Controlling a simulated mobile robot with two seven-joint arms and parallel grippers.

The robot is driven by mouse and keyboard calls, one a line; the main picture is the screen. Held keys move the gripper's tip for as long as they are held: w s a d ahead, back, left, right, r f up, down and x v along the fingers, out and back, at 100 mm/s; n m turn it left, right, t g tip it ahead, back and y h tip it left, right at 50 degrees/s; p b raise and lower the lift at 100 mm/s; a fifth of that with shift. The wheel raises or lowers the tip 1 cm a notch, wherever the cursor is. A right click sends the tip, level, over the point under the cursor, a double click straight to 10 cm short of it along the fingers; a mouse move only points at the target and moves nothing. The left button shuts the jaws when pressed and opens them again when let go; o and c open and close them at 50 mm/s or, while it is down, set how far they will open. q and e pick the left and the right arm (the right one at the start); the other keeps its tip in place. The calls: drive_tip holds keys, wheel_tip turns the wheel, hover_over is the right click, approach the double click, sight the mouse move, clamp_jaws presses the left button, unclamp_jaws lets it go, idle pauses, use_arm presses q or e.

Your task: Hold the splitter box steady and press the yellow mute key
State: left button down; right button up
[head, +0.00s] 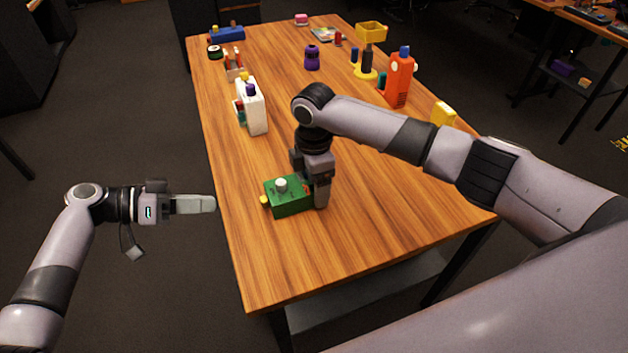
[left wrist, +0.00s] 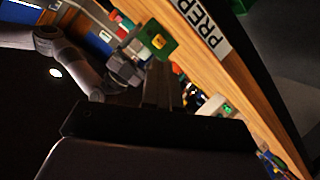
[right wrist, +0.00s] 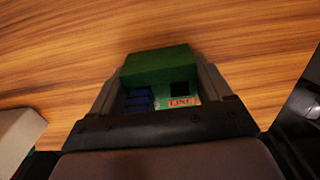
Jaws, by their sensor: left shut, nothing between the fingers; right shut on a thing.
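The green splitter box (head: 288,200) sits on the wooden table near its left edge, with a white ball (head: 281,184) on top. The yellow mute key (head: 264,200) sticks out of its left side; it also shows in the left wrist view (left wrist: 158,41). My right gripper (head: 318,196) is shut on the box from the right. In the right wrist view the box (right wrist: 158,62) lies between both fingers, with a LINE label on its near face. My left gripper (head: 210,204) is shut and empty, left of the key and apart from it, just outside the table's edge.
A white bottle-like container (head: 252,108) stands behind the box. An orange bottle (head: 398,78), a yellow stand (head: 367,73) and a purple item (head: 312,57) are farther back. The table (head: 330,265) is bare in front of the box.

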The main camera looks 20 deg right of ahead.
sight(244, 219)
idle(0.4)
use_arm(q)
drive_tip(key=f, duration=0.1)
drive_tip(key=f+t+y, duration=0.2)
drive_tip(key=f, duration=0.1)
drive_tip(key=shift+s+a, duration=0.15)
drive_tip(key=shift+a, duration=0.25)
drive_tip(key=shift+s+a+r+m+t+y, duration=0.1)
drive_tip(key=shift+s+a+m+t+y, duration=0.25)
drive_tip(key=shift+t, duration=0.7)
drive_tip(key=shift+s+a+r+m+t+y, duration=0.1)
drive_tip(key=shift+t+y, duration=0.35)
drive_tip(key=shift+t, duration=0.55)
drive_tip(key=shift+s+a+r+m+t+y, duration=0.15)
drive_tip(key=shift+s+m+t+y, duration=0.2)
drive_tip(key=shift+t, duration=0.7)
drive_tip(key=shift+w+f, duration=0.1)
drive_tip(key=shift+w, duration=0.05)
drive_tip(key=shift+w+d, duration=0.1)
drive_tip(key=shift+d, duration=4.3)
drive_tip(key=shift+d, duration=0.15)
drive_tip(key=shift+d, duration=0.3)
